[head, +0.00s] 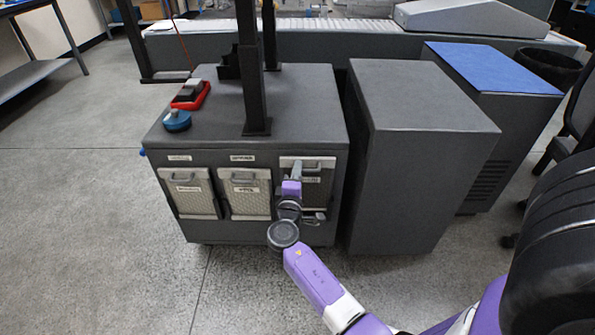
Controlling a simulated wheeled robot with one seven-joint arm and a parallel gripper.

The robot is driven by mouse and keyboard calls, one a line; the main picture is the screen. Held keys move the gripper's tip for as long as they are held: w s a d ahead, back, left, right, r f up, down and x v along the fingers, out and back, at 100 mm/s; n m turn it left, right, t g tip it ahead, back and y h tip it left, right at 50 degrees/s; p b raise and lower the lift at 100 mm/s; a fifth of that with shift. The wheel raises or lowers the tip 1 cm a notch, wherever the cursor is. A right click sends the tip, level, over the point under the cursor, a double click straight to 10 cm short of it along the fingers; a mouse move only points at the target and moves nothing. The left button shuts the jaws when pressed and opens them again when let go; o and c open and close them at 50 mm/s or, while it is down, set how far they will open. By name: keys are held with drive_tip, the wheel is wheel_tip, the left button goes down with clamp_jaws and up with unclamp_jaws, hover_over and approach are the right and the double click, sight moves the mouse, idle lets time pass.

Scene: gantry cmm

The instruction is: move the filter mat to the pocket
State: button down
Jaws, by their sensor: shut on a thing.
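Several bays line the front of a dark grey cabinet. Beige mesh filter panels with grey handles fill the left bay (189,194) and the middle bay (246,195). My gripper (297,171) is at the right bay, shut at the handle of the filter mat (291,162) there. My wrist hides much of this mat and the lower part of the bay, so how far the mat sits in the opening is unclear. The pocket cannot be told apart from the right bay. A small metal part (314,219) shows below, right of my wrist.
The cabinet top (300,95) carries a dark post (252,70), a red tray (192,95) and a blue round object (177,121). A grey cabinet (420,150) stands close on the right. Open floor (90,230) lies left and in front.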

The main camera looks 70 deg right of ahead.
drive_tip(key=shift+f+b, duration=0.85)
drive_tip(key=shift+f, duration=0.15)
wheel_tip(320, 180, down, 3)
drive_tip(key=b, duration=0.3)
drive_tip(key=shift+r, duration=0.2)
idle(0.3)
drive_tip(key=c, duration=1.4)
unclamp_jaws()
drive_tip(key=p+v, duration=0.2)
drive_tip(key=v, duration=0.5)
drive_tip(key=shift+s+a, duration=0.15)
drive_tip(key=shift+a, duration=0.2)
